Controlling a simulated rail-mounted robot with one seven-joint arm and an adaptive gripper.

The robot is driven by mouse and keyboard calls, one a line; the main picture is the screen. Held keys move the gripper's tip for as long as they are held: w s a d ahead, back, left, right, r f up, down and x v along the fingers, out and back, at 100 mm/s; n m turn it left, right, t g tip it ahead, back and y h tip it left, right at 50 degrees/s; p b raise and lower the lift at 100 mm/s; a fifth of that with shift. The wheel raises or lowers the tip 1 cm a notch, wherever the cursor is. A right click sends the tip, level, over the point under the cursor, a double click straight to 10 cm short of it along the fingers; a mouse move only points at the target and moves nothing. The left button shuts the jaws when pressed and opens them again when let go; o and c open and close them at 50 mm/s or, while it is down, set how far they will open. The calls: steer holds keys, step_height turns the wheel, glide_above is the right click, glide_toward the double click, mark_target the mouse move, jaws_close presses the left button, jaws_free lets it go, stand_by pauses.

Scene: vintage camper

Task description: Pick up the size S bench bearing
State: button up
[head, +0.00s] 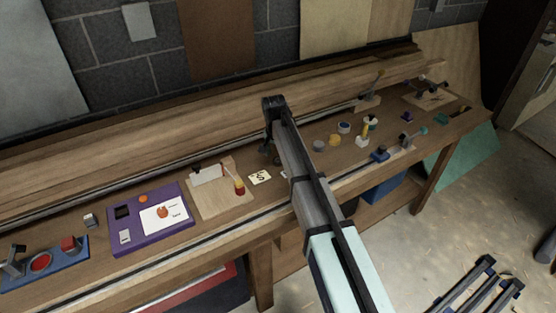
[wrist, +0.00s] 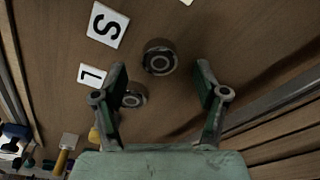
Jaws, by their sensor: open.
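In the wrist view, a white card marked S (wrist: 107,25) and a card marked L (wrist: 92,75) lie on the wooden bench. A dark ring-shaped bearing (wrist: 159,58) lies beside the S card and looks the larger of two. A second, smaller-looking bearing (wrist: 134,95) lies closer to the L card, partly hidden by the left finger. My gripper (wrist: 160,72) is open and empty above the bench, fingers either side of the larger-looking bearing in the picture. In the head view, my gripper (head: 269,142) is above the bench near the S card (head: 260,177); my arm hides much there.
A wooden board (head: 222,204) with a red-and-yellow item and a purple board (head: 120,237) stand to the left. Several small parts, a blue fixture (head: 380,155) and a yellow-handled tool (wrist: 62,155) lie to the right in the head view. A wooden ledge runs behind.

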steer(key=shift+w+f, duration=0.15)
steer(key=shift+f, duration=1)
steer(key=c, duration=1.3)
steer(key=shift+r, duration=0.15)
